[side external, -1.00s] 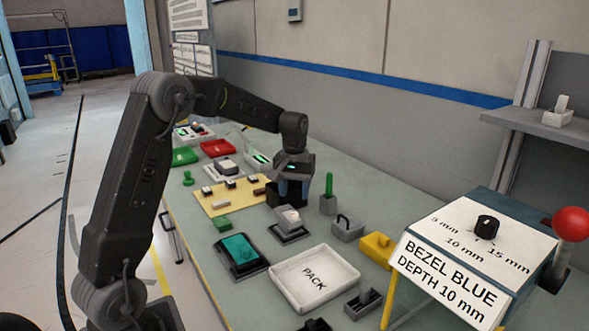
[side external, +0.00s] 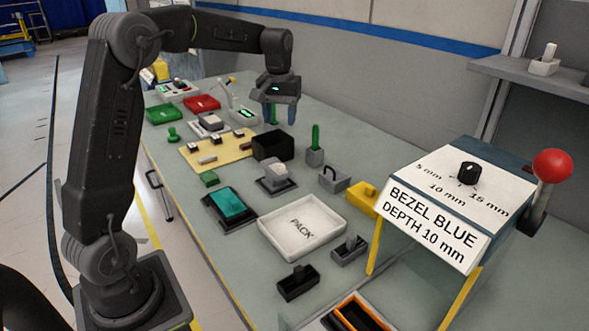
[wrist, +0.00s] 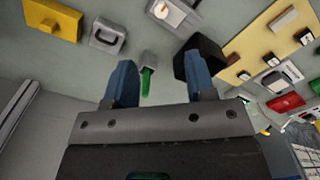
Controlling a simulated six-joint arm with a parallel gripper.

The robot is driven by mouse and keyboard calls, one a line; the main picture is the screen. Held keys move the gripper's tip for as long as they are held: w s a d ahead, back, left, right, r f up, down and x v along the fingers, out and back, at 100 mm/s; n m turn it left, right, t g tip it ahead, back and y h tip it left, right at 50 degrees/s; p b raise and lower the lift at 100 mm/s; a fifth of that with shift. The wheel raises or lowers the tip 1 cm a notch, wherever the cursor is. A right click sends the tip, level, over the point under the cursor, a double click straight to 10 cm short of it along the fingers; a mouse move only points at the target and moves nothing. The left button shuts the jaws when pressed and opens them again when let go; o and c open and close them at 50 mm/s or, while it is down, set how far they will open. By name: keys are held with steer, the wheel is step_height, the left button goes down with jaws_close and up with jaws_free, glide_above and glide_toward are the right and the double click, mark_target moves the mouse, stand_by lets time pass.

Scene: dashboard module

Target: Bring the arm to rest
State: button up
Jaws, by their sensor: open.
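My gripper (side external: 282,113) hangs above the far part of the bench, with its blue fingers spread and nothing between them. In the wrist view my gripper (wrist: 162,82) also shows both blue fingers apart. A black open box (side external: 273,148) stands on the bench below and in front of it, and it shows in the wrist view (wrist: 196,56) partly behind one finger. A green stick in a grey holder (side external: 315,150) stands upright to the right of the box. In the wrist view the green stick (wrist: 146,82) appears between the fingers, but farther off on the bench.
A white PACK tray (side external: 335,229), a teal-topped fixture (side external: 229,203) and a tan board (side external: 218,150) lie on the bench. Red (side external: 202,103) and green (side external: 165,113) trays are at the far end. The BEZEL BLUE console (side external: 433,228) stands at right with a red-knobbed lever (side external: 552,167).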

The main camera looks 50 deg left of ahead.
steer(key=s+d+r+m+t, duration=0.2)
steer(key=s+d+m, duration=0.1)
steer(key=s+d, duration=0.5)
steer(key=s+d+r+m+t, duration=0.2)
steer(key=s+d+r+m, duration=0.1)
steer(key=s+d, duration=0.45)
steer(key=s+d+f+m+t, duration=0.1)
steer(key=s+d+f+m, duration=0.1)
steer(key=s, duration=0.6)
steer(key=shift+s+d+f+t, duration=0.2)
steer(key=shift+d+f+t, duration=0.1)
steer(key=shift+d+f, duration=0.6)
